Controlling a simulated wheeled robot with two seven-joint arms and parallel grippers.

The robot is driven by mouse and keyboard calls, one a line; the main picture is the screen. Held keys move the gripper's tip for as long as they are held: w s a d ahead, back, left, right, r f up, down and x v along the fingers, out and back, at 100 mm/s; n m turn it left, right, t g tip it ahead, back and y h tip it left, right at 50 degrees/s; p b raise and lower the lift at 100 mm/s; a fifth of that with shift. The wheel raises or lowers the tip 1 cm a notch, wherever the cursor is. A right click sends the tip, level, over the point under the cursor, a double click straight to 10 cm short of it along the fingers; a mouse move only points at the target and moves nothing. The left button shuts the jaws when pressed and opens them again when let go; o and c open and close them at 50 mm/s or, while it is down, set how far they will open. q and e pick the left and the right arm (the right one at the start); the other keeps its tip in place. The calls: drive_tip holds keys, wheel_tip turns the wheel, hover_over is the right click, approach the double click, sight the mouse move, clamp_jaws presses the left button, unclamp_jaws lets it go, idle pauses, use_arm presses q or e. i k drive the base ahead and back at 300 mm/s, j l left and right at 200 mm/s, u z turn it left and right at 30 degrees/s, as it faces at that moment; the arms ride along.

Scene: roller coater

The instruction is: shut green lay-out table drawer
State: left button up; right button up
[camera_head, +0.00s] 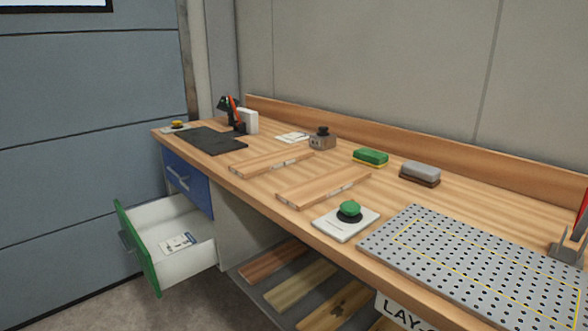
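The green-fronted drawer (139,251) of the wooden lay-out table (216,170) stands pulled out at the lower left. Its front has a dark handle (127,242). Neither of my grippers shows in the head view.
On the tabletop are a black mat (211,139), wooden boards (325,187), a green knob on a white plate (347,220) and a perforated metal plate (480,268). Below is a shelf with planks (300,284). Floor (95,309) left of the open drawer is clear.

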sight(145, 227)
drive_tip(key=u, duration=1.15)
